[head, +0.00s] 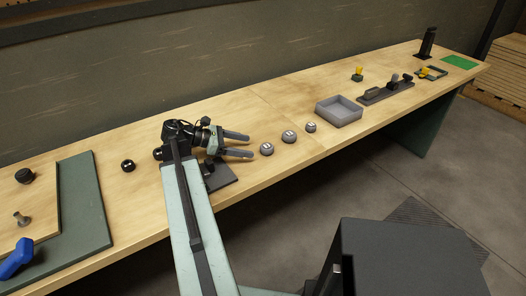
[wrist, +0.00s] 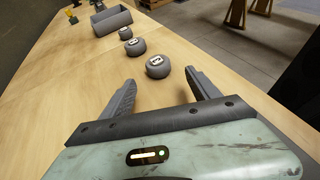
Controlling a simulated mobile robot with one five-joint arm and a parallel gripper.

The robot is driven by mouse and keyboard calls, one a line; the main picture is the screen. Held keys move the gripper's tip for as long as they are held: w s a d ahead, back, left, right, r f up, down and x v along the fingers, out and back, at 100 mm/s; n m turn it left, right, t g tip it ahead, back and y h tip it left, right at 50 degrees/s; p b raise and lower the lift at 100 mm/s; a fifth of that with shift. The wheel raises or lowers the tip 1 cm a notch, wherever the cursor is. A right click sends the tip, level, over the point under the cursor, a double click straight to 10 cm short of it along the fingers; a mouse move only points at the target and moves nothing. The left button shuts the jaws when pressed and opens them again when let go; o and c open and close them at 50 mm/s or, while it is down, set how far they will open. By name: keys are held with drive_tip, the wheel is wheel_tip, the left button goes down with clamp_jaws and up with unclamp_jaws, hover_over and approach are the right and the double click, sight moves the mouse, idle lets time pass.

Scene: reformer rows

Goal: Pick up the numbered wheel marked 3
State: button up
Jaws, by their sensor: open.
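Three grey numbered wheels lie in a row on the wooden bench. The nearest wheel (head: 267,149) also shows in the wrist view (wrist: 158,67), just beyond my fingertips. The middle wheel (head: 289,136) and the far wheel (head: 310,127) continue the row toward the tray, and they show in the wrist view as the middle one (wrist: 135,47) and the far one (wrist: 125,33). Each has a pale number label, too small for me to read surely. My gripper (head: 250,146) is open and empty, its fingers pointing along the row at the nearest wheel.
A grey tray (head: 340,110) stands beyond the wheels. A dark rack (head: 386,92) and yellow-topped parts are further right. A dark plate (head: 220,176) lies under my arm near the bench's front edge. A black knob (head: 128,165) sits to the left. Bench around the wheels is clear.

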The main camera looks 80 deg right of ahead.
sight(261, 147)
drive_tip(key=b+x, duration=0.2)
drive_tip(key=x, duration=0.5)
drive_tip(key=shift+s+d, duration=0.2)
drive_tip(key=shift+d, duration=0.05)
drive_tip(key=shift+r, duration=0.1)
drive_tip(key=c, duration=1.5)
drive_tip(key=shift+r, duration=0.15)
wheel_tip(261, 147, up, 10)
drive_tip(key=p, duration=1)
